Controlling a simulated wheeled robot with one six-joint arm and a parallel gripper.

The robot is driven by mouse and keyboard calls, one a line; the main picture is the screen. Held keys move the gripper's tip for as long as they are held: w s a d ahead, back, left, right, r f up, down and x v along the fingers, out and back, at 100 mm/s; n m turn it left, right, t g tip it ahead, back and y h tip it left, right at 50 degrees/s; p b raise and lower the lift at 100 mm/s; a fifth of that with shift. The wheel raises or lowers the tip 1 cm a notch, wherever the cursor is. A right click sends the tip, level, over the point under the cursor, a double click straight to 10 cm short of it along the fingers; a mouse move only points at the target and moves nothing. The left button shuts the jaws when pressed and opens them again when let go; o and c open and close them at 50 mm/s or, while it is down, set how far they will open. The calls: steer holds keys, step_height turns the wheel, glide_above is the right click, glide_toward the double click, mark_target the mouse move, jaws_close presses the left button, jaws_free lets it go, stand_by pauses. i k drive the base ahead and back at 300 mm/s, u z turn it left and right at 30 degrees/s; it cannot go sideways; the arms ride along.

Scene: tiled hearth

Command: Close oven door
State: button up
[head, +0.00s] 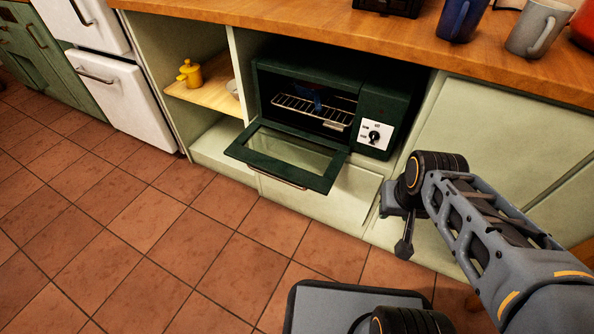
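The dark green oven (330,95) sits in an open bay of the pale green cabinets under the counter. Its door (288,157) is hinged at the bottom and hangs open, sticking out over the floor with its handle (277,178) along the outer edge.
A wooden counter (330,32) runs above, holding a blue mug (460,20) and a grey mug (538,28). An open shelf (208,97) with a yellow pot (190,73) is left of the oven. The tiled floor (170,230) before the door is clear.

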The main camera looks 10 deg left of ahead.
mark_target(303, 180)
steer(key=z, duration=1.45)
steer(key=k, duration=1.25)
steer(key=u, duration=2.3)
steer(key=i, duration=0.5)
steer(key=z, duration=0.05)
